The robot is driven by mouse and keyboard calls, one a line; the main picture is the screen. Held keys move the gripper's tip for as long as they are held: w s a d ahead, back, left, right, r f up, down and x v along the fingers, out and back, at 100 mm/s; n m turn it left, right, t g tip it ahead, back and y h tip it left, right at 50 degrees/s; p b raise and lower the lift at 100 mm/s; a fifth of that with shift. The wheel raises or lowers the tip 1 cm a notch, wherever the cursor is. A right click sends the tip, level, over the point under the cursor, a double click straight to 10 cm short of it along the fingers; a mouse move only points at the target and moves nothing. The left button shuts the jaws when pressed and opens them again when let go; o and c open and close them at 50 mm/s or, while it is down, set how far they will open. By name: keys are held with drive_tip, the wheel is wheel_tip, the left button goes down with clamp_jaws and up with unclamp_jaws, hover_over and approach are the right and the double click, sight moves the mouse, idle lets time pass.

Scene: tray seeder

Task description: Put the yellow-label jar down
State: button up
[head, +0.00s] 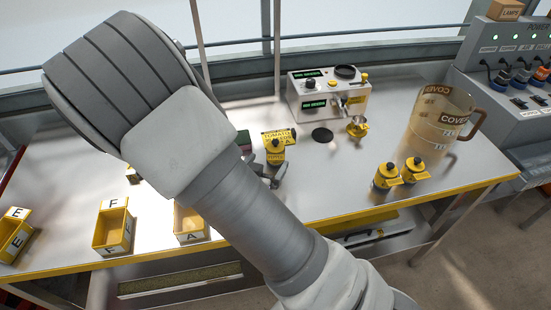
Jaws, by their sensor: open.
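A jar with a yellow body and dark knob (276,152) stands upright on the metal bench, just in front of a yellow sign (279,135) reading something like "TOMATO". My gripper (274,178) is open at the jar's near side, partly hidden behind my own forearm. I cannot tell whether its fingers touch the jar. The jar's lower part is partly covered by the gripper. Two similar yellow jars with dark knobs, a left one (387,176) and a right one (415,170), stand together farther right on the bench.
A white machine (310,104) with a small yellow funnel cup (357,127) stands at the back, a black disc (322,135) before it. A large clear jug (437,125) is right. Yellow bins E (14,240), F (113,232) and A (190,222) line the front left. Bench between jars is clear.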

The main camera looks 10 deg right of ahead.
sight(274, 154)
drive_tip(key=x, duration=0.4)
drive_tip(key=shift+w+d+f, duration=0.1)
drive_tip(key=shift+w+f, duration=0.05)
drive_tip(key=shift+w, duration=0.1)
drive_tip(key=shift+a+f+b+x, duration=0.15)
drive_tip(key=shift+b+x, duration=0.1)
drive_tip(key=shift+x, duration=1.05)
drive_tip(key=shift+a+f+b+x, duration=0.1)
drive_tip(key=shift+f+b+x, duration=0.1)
drive_tip(key=shift+x, duration=1.15)
drive_tip(key=shift+s+r, duration=0.1)
clamp_jaws()
